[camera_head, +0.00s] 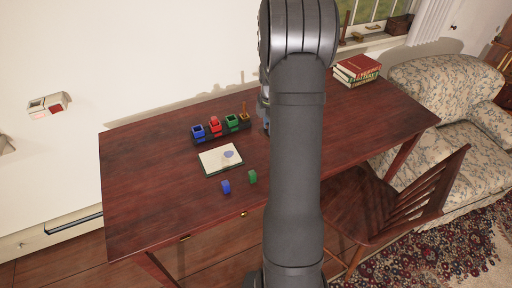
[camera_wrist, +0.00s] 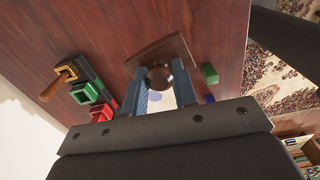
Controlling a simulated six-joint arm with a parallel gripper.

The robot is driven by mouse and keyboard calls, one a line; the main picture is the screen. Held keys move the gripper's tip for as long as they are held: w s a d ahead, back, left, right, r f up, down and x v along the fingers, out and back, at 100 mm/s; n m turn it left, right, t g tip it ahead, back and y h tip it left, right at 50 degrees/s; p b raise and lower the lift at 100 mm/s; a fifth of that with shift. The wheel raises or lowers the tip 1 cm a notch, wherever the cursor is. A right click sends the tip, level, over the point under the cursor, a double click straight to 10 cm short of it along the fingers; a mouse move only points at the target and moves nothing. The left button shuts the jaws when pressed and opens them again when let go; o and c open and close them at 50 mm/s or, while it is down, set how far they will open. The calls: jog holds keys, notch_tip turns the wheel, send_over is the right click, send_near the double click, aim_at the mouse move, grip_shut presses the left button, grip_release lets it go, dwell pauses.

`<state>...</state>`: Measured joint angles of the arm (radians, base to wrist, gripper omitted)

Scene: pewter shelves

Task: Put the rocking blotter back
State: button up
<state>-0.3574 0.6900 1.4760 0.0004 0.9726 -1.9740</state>
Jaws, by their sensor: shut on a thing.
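The rocking blotter (camera_wrist: 160,52) is a brown wooden piece with a round knob, seen in the wrist view. My gripper (camera_wrist: 159,70) is shut on its knob, one blue finger on each side, and the blotter spans just beyond the fingertips. In the head view my arm hides the blotter and most of my gripper. A notepad (camera_head: 211,168) with a blue mark lies on the desk; part of it shows between my fingers in the wrist view.
A dark rack (camera_head: 206,137) holds blue, red and green pots and a brass-coloured one with a wooden stick. A blue block (camera_head: 226,187) and a green block (camera_head: 253,177) stand in front of the notepad. Books (camera_head: 357,70) lie at the desk's back right. The desk's left (camera_head: 140,170) is clear.

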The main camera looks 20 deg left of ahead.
jog(key=w+d+m, duration=0.1)
jog(key=d+m, duration=0.2)
jog(key=d, duration=0.3)
jog(key=a+f, duration=0.2)
jog(key=a, duration=0.1)
jog(key=w+a+f, duration=0.1)
jog(key=a+f, duration=0.1)
jog(key=a, duration=0.2)
jog(key=a+f, duration=0.2)
jog(key=a, duration=0.2)
jog(key=shift+w+a+f, duration=0.1)
jog(key=shift+w+f, duration=0.05)
jog(key=shift+w, duration=0.25)
jog(key=shift+f, duration=2)
jog(key=shift+f, duration=0.1)
jog(key=o, duration=0.9)
notch_tip(320, 180, up, 12)
jog(key=shift+r, duration=0.1)
